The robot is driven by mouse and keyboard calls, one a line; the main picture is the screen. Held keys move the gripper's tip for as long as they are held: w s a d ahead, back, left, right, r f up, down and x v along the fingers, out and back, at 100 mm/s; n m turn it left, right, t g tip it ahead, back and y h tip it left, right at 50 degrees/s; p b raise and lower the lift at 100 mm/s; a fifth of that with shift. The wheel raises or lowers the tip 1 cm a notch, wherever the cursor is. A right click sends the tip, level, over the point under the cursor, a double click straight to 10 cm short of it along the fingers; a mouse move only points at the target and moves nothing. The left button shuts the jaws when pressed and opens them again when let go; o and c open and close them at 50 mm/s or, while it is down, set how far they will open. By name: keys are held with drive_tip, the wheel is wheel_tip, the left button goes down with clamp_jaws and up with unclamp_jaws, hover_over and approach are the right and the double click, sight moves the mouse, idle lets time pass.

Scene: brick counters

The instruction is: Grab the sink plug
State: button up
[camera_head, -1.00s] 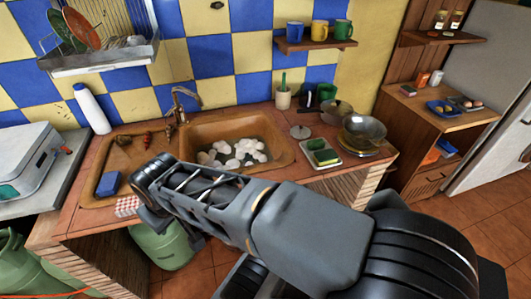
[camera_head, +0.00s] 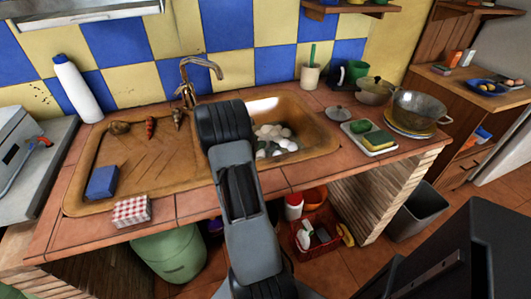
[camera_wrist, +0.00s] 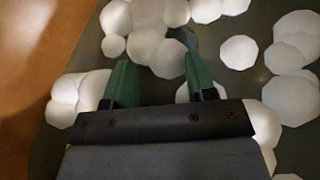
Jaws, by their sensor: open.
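My gripper (camera_wrist: 158,60) shows two green fingers apart in the wrist view, among white foam balls (camera_wrist: 240,52) in the sink basin (camera_wrist: 30,90). Greyer, shaded balls lie just beyond and between the fingertips; nothing is clearly held. In the head view my arm reaches over the right basin (camera_head: 322,128) and hides the gripper. I cannot make out a sink plug in the basin; foam covers much of its floor. A grey disc with a small knob (camera_head: 341,113) lies on the counter right of the basin; I cannot tell if it is a lid or a plug.
A tap (camera_head: 190,80) rises behind the sink, close to my arm. A blue sponge (camera_head: 102,182) and a checkered box (camera_head: 131,211) are at the front left. A tray with sponges (camera_head: 370,138), a pot (camera_head: 373,91) and a metal bowl (camera_head: 415,108) crowd the right counter.

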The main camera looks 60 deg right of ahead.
sight(271, 141)
drive_tip(key=shift+s+d+f+b, duration=0.3)
drive_tip(key=shift+d+f, duration=0.15)
drive_tip(key=shift+f, duration=0.25)
drive_tip(key=shift+b+x, duration=0.3)
drive_tip(key=shift+x, duration=3.25)
drive_tip(key=shift+s+r, duration=0.1)
drive_tip(key=shift+r, duration=0.1)
clamp_jaws()
